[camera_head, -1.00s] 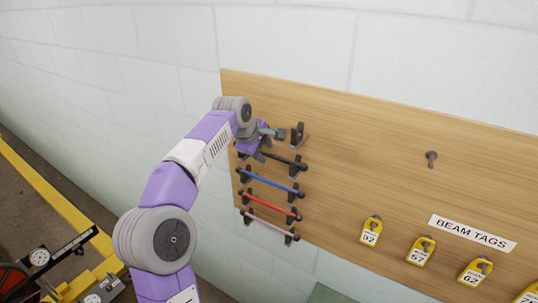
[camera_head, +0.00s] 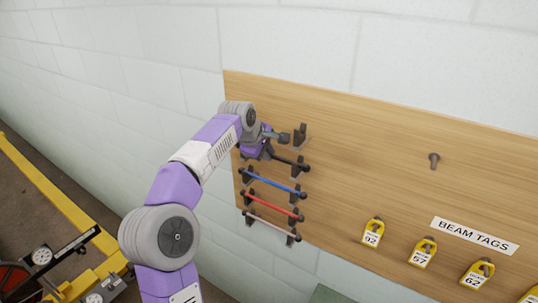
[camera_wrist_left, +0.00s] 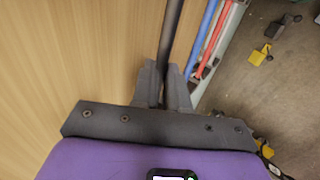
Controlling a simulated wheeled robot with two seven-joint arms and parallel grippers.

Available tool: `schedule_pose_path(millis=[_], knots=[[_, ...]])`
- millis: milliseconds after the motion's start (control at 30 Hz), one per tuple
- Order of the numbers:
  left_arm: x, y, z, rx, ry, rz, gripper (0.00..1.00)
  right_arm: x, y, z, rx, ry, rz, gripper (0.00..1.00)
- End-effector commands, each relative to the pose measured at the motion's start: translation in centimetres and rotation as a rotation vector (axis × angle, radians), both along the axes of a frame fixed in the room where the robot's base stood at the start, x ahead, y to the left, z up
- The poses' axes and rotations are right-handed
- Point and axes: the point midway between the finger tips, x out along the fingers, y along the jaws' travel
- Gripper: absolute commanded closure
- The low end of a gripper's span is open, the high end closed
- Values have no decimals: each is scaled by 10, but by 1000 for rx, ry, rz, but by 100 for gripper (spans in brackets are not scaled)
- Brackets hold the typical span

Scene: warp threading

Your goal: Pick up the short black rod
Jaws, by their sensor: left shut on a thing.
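The short black rod (camera_head: 287,160) lies across its brackets on the wooden board in the head view, above the blue rod. Its right end shows, while my gripper hides its left part. My left gripper (camera_head: 268,149) is at that left part, close against the board. In the left wrist view the dark rod (camera_wrist_left: 172,40) runs down between the two fingers (camera_wrist_left: 164,88), which are shut on it. Whether the rod is clear of its brackets cannot be told. My right gripper is not in view.
Below hang a blue rod (camera_head: 272,183), a red rod (camera_head: 272,204) and a pale pinkish rod (camera_head: 270,225) on brackets. A bracket (camera_head: 300,135) stands above the black rod. Yellow tags (camera_head: 373,232) and a bare peg (camera_head: 434,160) are to the right.

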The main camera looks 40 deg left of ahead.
Motion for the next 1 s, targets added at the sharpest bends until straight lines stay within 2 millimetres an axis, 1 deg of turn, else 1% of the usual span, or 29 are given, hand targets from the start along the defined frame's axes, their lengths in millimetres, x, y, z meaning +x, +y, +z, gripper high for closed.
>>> schedule_pose_path(millis=[233, 433, 467, 500, 667, 900, 1000], knots=[[1, -1, 11, 1, -3, -1, 100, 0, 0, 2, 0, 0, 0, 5], [1, -1, 38, 0, -5, -1, 100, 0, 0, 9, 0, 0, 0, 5], [-3, 0, 39, 2, -5, 1, 100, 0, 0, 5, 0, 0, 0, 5], [-12, 0, 35, 4, -3, 3, 100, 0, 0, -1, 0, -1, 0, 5], [-43, -4, 32, 4, -2, 4, 100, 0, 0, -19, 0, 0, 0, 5], [-103, -11, 32, 5, -2, 5, 100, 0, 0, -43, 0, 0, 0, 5], [-126, -14, 33, 3, -3, 5, 100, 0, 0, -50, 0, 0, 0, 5]])
